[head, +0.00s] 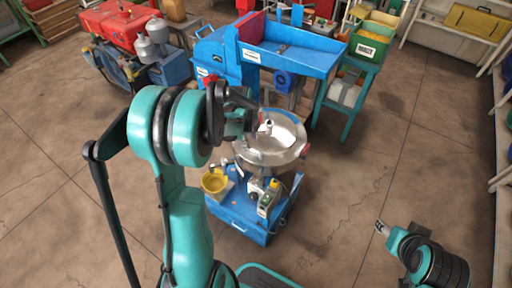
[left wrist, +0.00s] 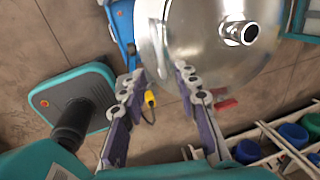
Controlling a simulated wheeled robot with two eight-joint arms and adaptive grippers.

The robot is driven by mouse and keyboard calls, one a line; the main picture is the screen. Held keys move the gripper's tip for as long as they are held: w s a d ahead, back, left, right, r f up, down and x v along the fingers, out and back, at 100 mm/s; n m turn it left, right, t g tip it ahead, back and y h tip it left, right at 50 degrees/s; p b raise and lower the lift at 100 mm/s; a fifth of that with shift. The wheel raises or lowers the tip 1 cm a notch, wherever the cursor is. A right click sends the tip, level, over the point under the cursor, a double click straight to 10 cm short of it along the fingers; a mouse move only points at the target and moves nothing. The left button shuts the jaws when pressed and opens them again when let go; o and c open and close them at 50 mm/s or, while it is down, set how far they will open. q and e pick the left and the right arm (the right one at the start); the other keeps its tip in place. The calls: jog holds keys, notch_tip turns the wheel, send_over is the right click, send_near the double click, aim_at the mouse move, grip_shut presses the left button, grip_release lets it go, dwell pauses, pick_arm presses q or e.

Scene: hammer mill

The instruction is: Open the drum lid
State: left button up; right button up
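The drum (head: 272,155) is a shiny silver vessel on the blue cart, with its round lid (head: 285,130) on top. In the left wrist view the lid (left wrist: 255,75) fills the upper right, with a short metal pipe stub (left wrist: 240,33) on it. A red clamp-like part (left wrist: 226,105) shows at its rim. My left gripper (head: 258,124) is above the drum's far left side in the head view. In the left wrist view its two fingers (left wrist: 158,82) are spread, with nothing seen held; contact with the rim is unclear. My right gripper (head: 382,228) is at the lower right, away from the drum.
The blue mill (head: 290,50) stands behind. A red machine (head: 120,25) is at the back left. The floor at right is clear.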

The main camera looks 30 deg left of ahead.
aim_at(253, 149)
pick_arm(q)
jog(key=f+b, duration=0.1)
jog(key=f, duration=0.1)
jog(key=w+f, duration=0.1)
jog(key=f, duration=0.2)
jog(key=shift+f+b, duration=0.15)
jog(key=shift+b, duration=0.25)
grip_shut()
